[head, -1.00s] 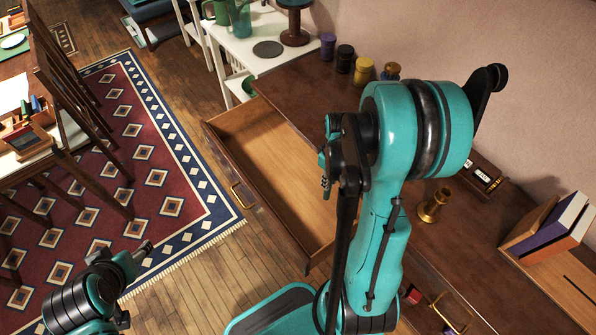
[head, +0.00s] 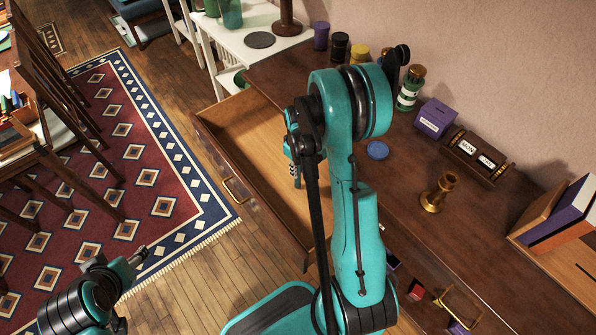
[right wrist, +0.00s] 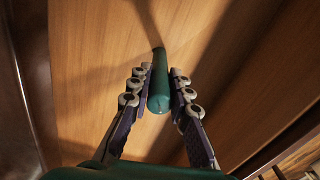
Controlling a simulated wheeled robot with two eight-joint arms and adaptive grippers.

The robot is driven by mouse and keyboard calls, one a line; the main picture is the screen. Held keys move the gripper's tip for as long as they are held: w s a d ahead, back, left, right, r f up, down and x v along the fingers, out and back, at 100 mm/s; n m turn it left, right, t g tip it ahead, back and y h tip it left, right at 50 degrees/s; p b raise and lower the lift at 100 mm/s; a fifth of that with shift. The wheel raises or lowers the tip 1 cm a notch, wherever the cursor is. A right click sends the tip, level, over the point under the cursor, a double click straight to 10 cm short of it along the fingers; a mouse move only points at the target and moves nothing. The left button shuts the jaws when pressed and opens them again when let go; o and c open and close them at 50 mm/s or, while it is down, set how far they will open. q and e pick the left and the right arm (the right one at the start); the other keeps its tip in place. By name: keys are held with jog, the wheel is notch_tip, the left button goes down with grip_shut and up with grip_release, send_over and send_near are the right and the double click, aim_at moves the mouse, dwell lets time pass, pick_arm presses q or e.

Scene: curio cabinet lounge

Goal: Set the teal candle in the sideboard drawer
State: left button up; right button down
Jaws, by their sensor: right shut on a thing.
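The teal candle (right wrist: 159,85) is between the two fingers of my right gripper (right wrist: 159,88) in the right wrist view. The gripper is shut on it, and the candle points away from the camera toward a wooden surface. Whether its far end touches that surface I cannot tell. In the head view my right gripper (head: 294,165) is over the open sideboard drawer (head: 255,145), partly hidden by my arm. The drawer's visible floor is bare. My left gripper (head: 137,256) is low at the left, over the floor, too small to read.
On the sideboard top (head: 400,165) stand a brass candlestick (head: 438,192), a blue disc (head: 377,150), a purple box (head: 435,118), a calendar block (head: 477,155) and several jars. A second open drawer (head: 425,300) at lower right holds small items. A patterned rug (head: 110,180) lies left.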

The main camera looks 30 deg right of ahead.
jog(key=shift+f, duration=0.15)
jog(key=c, duration=1.4)
grip_release()
